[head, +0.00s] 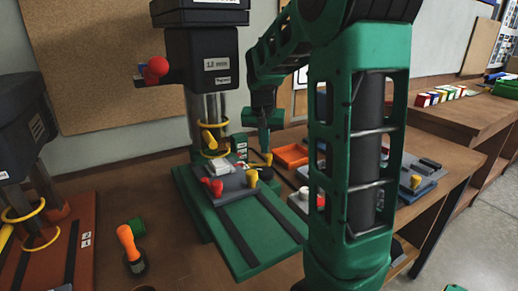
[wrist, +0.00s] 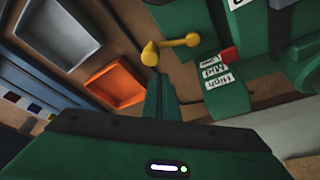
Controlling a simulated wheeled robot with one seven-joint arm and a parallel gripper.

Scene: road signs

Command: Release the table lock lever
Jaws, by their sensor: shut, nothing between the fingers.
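The yellow lever (wrist: 171,43), which looks like the table lock lever, shows in the wrist view as a bent bar with rounded ends on the green machine part. A yellow lever end (head: 267,158) shows in the head view beside the green drill press column base. My gripper (wrist: 160,78) is shut and empty, with its fingertips just below the lever's left end in the wrist view; I cannot tell whether they touch it. In the head view my gripper (head: 264,148) points down, close to the lever. My arm covers part of the bench on the right.
The black drill press head (head: 215,64) has a red ball handle (head: 156,68). A vise with red and yellow knobs (head: 222,184) sits on the green base (head: 235,235). An orange tray (wrist: 117,84) and a grey tray (wrist: 62,35) lie nearby. Labels (wrist: 215,72) have a red pointer beside them.

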